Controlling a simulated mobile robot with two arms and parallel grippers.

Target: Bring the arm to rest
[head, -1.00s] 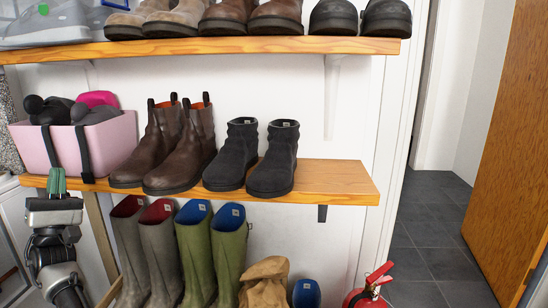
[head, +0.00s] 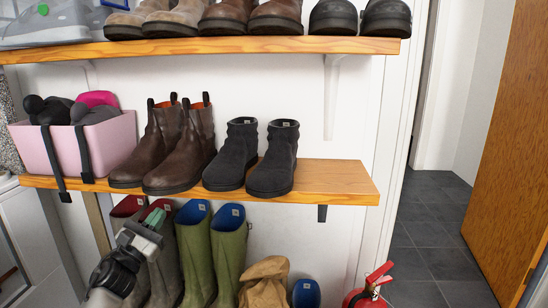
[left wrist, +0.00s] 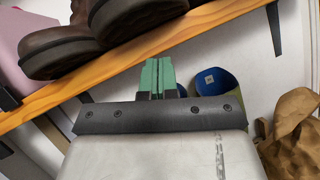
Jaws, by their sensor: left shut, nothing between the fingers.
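My left gripper (head: 152,220) shows at the lower left of the head view, in front of the grey-brown wellies (head: 165,270). It is below the edge of the middle shelf (head: 335,180). In the left wrist view its green fingers (left wrist: 157,77) are together with nothing between them. There the fingertips appear near the shelf's front edge, with a boot sole above and a blue-lined welly (left wrist: 215,82) behind to the right. My right gripper is not in view.
A pink basket (head: 110,142), brown ankle boots (head: 160,150) and black boots (head: 272,165) stand on the middle shelf. Green wellies (head: 228,250), a brown bag (head: 265,280) and a red extinguisher (head: 368,292) are below. Bare shelf lies right of the black boots.

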